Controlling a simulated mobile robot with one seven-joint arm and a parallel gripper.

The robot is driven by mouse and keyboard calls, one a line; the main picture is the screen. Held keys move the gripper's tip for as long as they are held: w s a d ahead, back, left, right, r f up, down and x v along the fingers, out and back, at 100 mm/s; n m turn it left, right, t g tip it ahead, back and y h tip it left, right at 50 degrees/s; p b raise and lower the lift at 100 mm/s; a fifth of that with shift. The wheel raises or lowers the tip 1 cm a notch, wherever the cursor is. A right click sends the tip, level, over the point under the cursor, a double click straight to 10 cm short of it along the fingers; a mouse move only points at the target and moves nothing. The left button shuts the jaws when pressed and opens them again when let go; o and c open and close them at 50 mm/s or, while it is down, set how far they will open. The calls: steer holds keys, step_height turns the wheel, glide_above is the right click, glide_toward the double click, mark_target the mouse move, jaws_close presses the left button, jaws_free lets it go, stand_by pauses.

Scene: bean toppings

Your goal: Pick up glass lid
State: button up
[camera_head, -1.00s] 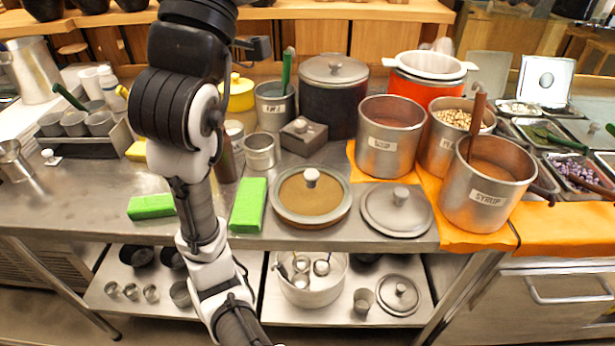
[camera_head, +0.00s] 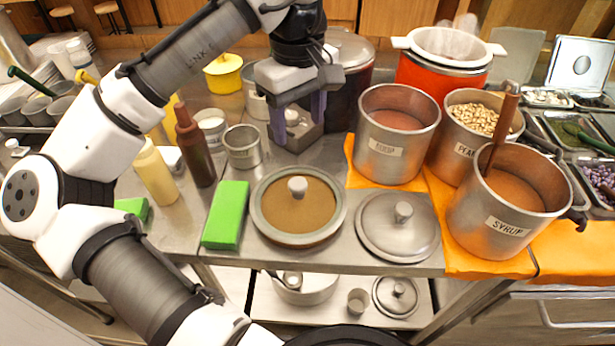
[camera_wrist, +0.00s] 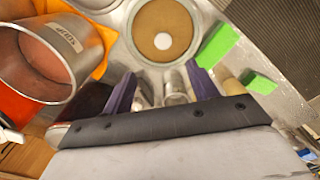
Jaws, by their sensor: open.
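The glass lid (camera_head: 270,203) is round with a grey rim and a white knob. It lies on the steel counter between a green block and a metal lid, and brown shows through it. In the wrist view the glass lid (camera_wrist: 183,14) is at the top centre, beyond the fingertips. My gripper (camera_head: 298,132) points down over the back of the counter, behind the glass lid and apart from it. Its two purple fingers are spread with a gap between them, and in the wrist view (camera_wrist: 162,80) nothing is gripped. A small metal box with a knob is partly hidden behind the fingers.
A green block (camera_head: 225,214) lies left of the glass lid and a metal lid (camera_head: 372,243) lies right. A steel cup (camera_head: 242,150), a brown bottle (camera_head: 193,150) and a steel soup pot (camera_head: 363,150) stand nearby. A syrup pot (camera_head: 470,215) stands on orange cloth at right.

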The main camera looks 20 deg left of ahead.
glide_above(298, 183)
step_height(298, 183, down, 8)
steer(key=shift+w+d+f+p, duration=0.15)
steer(key=shift+p, duration=0.15)
steer(key=shift+f+p, duration=0.65)
steer(key=shift+f, duration=2.1)
steer(key=shift+c, duration=0.3)
steer(key=shift+a, duration=0.2)
jaws_close()
